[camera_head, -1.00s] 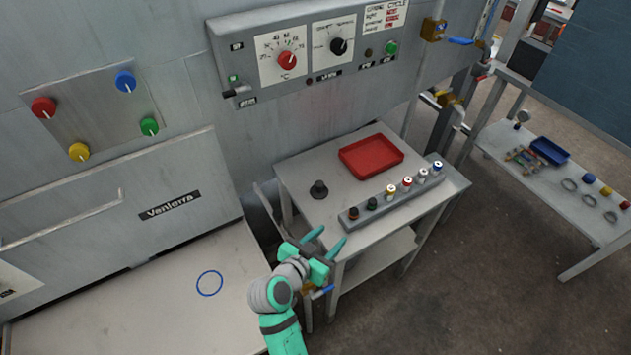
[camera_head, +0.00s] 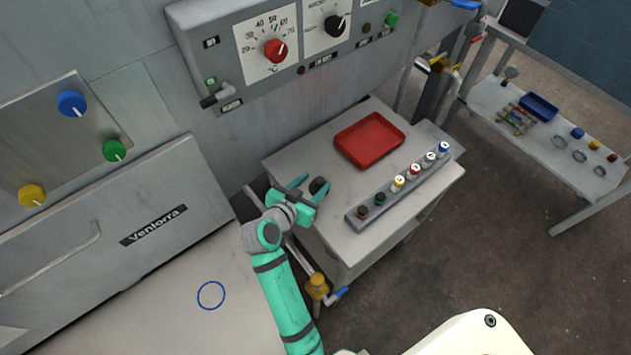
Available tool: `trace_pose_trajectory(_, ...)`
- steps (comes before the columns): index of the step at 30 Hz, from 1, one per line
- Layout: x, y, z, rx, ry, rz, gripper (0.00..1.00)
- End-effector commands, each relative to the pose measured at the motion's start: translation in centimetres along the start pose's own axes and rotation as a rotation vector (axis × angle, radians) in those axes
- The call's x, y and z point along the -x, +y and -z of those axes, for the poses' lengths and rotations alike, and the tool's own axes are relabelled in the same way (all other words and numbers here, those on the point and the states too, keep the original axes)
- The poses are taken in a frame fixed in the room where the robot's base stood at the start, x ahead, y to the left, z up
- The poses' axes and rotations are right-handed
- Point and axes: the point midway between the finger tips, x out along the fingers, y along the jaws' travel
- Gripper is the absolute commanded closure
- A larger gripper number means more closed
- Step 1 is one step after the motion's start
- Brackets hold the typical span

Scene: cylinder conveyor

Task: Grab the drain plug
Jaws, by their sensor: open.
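The drain plug appears to be the small dark knobbed piece (camera_head: 318,185) on the left part of the grey side table (camera_head: 345,225). My gripper (camera_head: 312,187) is open, with its two green fingers pointing toward the back of the table. The dark piece shows between or just beyond the fingertips. I cannot tell whether the fingers touch it or how high they are above the table. Part of the piece is hidden by the gripper.
A red tray (camera_head: 350,152) lies at the back of the table. A grey rack (camera_head: 408,194) with several coloured-cap bottles stands to the right. A yellow valve with a blue handle (camera_head: 317,287) is below the table's front. A control panel (camera_head: 300,55) rises behind.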

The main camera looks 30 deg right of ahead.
Motion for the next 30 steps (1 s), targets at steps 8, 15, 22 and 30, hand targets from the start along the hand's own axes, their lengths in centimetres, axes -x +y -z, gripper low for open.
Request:
trace_pose_trajectory(8, -2.4, 0.0, -0.1, 0.001, 0.0, 0.0, 0.54)
trace_pose_trajectory(15, -5.2, -0.1, -0.6, 0.002, -0.002, 0.001, 0.54)
trace_pose_trajectory(22, -7.2, -0.2, -0.5, 0.003, 0.0, 0.004, 0.54)
trace_pose_trajectory(30, -7.3, -0.2, -0.5, 0.003, 0.0, 0.004, 0.63)
